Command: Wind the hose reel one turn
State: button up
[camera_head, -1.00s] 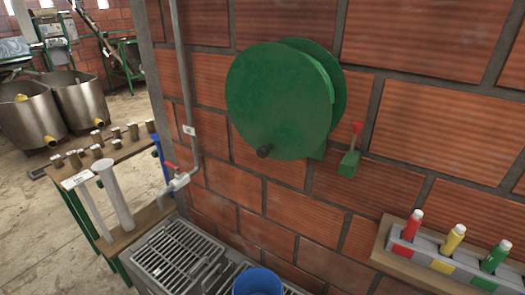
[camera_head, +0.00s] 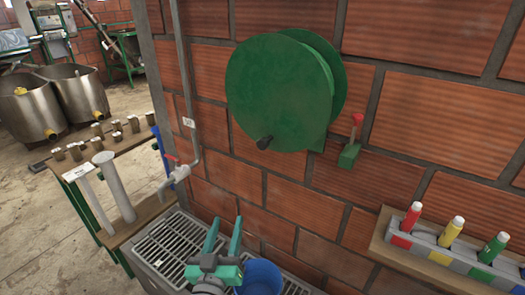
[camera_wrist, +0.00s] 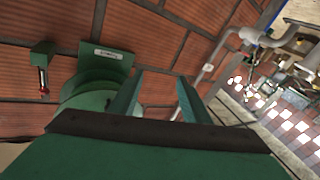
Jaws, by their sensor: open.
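The crank knob cannot be made out in the wrist view. No hose can be made out.
A red lever on a green box (camera_head: 350,150) sits right of the reel. A blue bucket (camera_head: 260,277) stands close beside my gripper on the grated basin (camera_head: 170,247). A red-handled tap (camera_head: 177,174) is at the left; a shelf with coloured bottles (camera_head: 440,250) is at the right.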

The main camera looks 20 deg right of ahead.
notch_tip(320, 180, up, 10)
jog(key=w+d+m+g+h, duration=0.2)
jog(key=m+h, duration=0.2)
jog(key=m+g+h, duration=0.2)
jog(key=m+g, duration=0.2)
jog(key=m, duration=0.3)
send_near(260, 145)
jog(key=x, duration=1.1)
grip_shut()
